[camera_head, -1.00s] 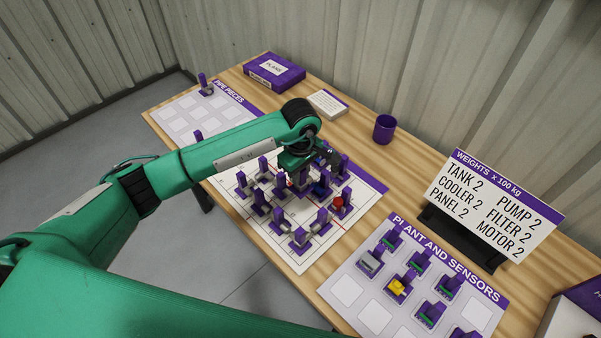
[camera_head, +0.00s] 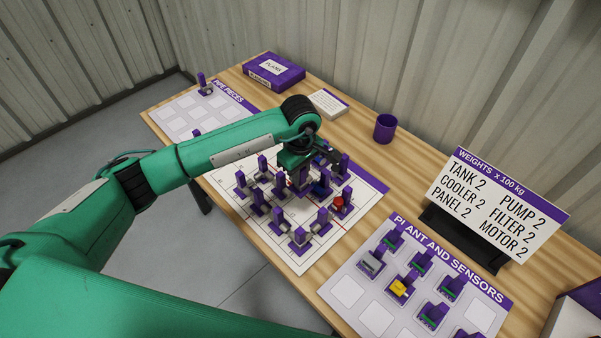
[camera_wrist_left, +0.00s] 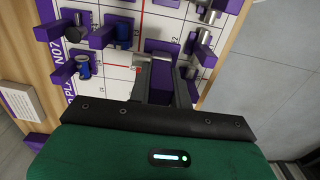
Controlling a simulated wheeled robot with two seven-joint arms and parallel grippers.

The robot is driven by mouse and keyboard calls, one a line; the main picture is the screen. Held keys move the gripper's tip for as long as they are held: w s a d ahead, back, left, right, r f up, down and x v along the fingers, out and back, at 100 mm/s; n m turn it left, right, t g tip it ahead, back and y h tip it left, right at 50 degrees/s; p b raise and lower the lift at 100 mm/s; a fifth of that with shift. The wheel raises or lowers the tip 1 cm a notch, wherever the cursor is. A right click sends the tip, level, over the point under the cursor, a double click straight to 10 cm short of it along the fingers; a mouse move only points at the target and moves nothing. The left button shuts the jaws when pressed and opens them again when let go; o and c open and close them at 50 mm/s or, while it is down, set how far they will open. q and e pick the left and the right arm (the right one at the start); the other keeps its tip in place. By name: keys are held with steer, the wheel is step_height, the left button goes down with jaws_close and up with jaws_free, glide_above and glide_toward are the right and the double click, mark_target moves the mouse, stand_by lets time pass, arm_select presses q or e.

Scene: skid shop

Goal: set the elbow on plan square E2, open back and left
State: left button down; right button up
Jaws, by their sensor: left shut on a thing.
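My left gripper (camera_head: 304,168) is over the middle of the white plan board (camera_head: 362,204). It is shut on a purple-handled piece (camera_head: 299,184), likely the elbow, with the handle also between the fingers in the left wrist view (camera_wrist_left: 160,57). The held piece's pipe openings are hidden, and I cannot tell whether it touches the board. Square E2 cannot be made out. Several purple-backed pipe pieces stand close around the gripper, one of them with a red part (camera_head: 338,202). In the left wrist view a blue piece (camera_wrist_left: 122,35) stands beside the fingers. My right gripper is not in view.
A plant and sensors sheet (camera_head: 342,291) with several pieces lies at the front right. A weights sign (camera_head: 495,205), a purple cup (camera_head: 384,128), a card stack (camera_head: 328,103) and a purple box (camera_head: 273,70) stand behind. The pipe pieces sheet (camera_head: 180,125) is mostly empty.

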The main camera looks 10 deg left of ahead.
mark_target(300, 186)
arm_select(q)
steer(key=shift+f, duration=0.1)
steer(key=shift+f+b, duration=0.9)
steer(key=shift+b, duration=0.05)
steer(key=shift+f+b, duration=1.7)
steer(key=shift+f, duration=0.05)
steer(key=shift+f+b, duration=0.85)
steer(key=shift+b, duration=0.1)
steer(key=shift+f+b, duration=0.9)
steer(key=shift+b, duration=0.1)
